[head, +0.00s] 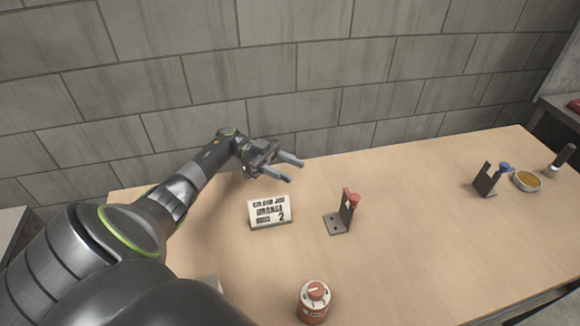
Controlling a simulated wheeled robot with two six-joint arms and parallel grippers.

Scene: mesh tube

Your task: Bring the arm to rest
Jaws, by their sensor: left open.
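My left arm reaches in from the left, over the left part of the wooden table (400,240). My left gripper (295,169) is open and empty, with its two fingers apart and pointing right. My right gripper is not in the head view.
A dark bracket with a red-topped piece (350,198) stands right of the sign. A red and white canister (314,300) is at the front. At right are a bracket (486,181) with a blue-topped piece, a bowl (526,181) and a dark cylinder (561,159). The table's middle is clear.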

